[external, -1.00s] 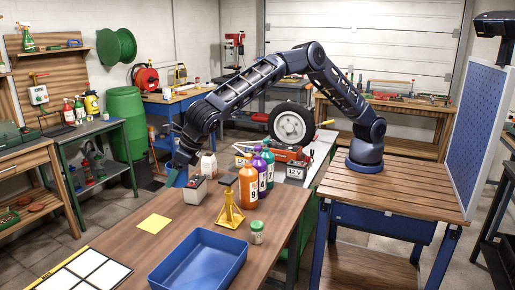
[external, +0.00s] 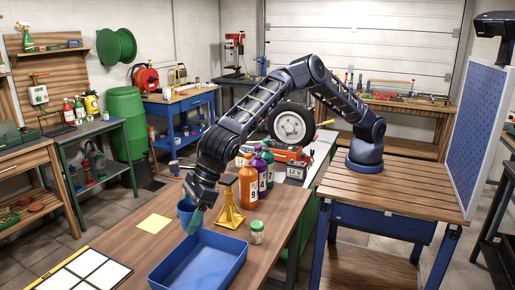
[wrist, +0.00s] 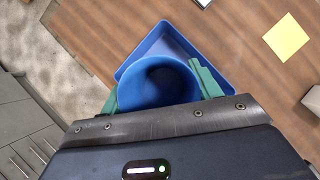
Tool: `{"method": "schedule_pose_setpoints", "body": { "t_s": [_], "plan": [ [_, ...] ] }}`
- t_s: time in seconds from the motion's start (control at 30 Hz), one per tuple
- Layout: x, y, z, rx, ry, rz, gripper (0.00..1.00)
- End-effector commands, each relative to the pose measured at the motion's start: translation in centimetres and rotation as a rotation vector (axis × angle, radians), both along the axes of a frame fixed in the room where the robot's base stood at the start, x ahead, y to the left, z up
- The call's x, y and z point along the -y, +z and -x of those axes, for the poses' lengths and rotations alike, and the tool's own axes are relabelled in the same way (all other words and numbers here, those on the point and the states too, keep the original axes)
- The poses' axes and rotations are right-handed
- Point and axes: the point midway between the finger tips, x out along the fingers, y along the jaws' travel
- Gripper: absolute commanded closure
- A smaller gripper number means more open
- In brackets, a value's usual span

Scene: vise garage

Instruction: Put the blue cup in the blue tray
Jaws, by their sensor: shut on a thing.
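The blue cup (external: 186,208) is upright in my gripper (external: 193,216), just behind the back-left corner of the blue tray in the external view. In the wrist view the cup (wrist: 158,84) sits between the two green fingers of my gripper (wrist: 155,90), which are shut on it. The blue tray (external: 213,250) lies on the wooden bench and looks empty. In the wrist view part of the tray (wrist: 160,38) shows beyond the cup, and the cup hides much of it. I cannot tell the exact height of the cup above the bench.
A yellow jack stand (external: 229,205) and a small jar with a green lid (external: 257,232) stand right of the cup, near the tray. Numbered bottles (external: 248,187) stand behind them. A yellow note (external: 154,223) lies flat to the left. A white-squared board (external: 85,272) lies front left.

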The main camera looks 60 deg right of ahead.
Motion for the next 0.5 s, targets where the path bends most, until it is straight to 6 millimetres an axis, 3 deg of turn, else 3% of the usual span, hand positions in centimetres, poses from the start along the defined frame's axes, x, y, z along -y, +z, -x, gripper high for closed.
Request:
{"method": "schedule_pose_setpoints", "body": {
  "t_s": [0.5],
  "plan": [
    [0.0,-10.8,0.1,-0.002,0.001,0.004,0.63]
  ]
}}
